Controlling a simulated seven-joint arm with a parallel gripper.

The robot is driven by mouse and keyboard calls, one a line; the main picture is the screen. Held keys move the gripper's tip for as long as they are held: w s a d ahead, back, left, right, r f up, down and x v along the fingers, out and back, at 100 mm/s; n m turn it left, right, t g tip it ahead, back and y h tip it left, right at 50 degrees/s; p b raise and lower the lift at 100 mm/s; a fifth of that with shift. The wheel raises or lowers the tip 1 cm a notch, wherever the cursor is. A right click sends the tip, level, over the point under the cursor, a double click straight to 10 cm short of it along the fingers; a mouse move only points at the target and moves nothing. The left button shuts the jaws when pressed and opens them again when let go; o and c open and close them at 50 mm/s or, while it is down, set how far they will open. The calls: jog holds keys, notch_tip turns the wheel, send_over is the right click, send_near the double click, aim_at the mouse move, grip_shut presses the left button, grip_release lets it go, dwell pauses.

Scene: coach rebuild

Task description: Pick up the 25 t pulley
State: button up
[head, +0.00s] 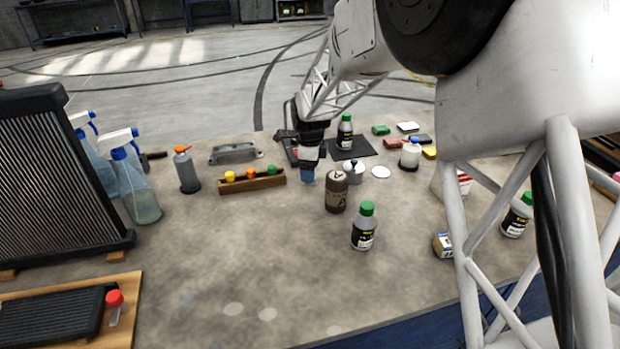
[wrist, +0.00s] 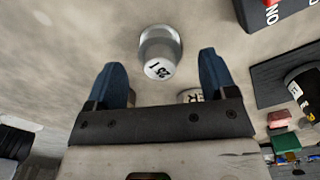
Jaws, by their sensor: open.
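The 25 t pulley (wrist: 160,52) is a short, silvery metal cylinder with a pale face. The face carries dark print that looks like 25 and a further character. It stands on the bench top in the wrist view, just beyond the gap between the fingertips. My gripper (wrist: 164,78) is open and empty, with one blue fingertip on each side of that gap. In the head view my gripper (head: 308,176) is low over the bench, behind and left of a brown canister (head: 336,192).
Another lettered part (wrist: 190,96) is partly hidden behind my gripper. A silvery part (head: 355,171) and a white disc (head: 381,172) lie right of the gripper. A dark mat (head: 369,149) with a bottle (head: 345,132) is behind. A wooden rack (head: 250,182) is left. The front bench is mostly clear.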

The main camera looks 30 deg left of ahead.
jog(key=shift+f, duration=1.25)
jog(key=c, duration=1)
jog(key=shift+c, duration=0.2)
jog(key=shift+r, duration=0.15)
jog(key=shift+r, duration=4.9)
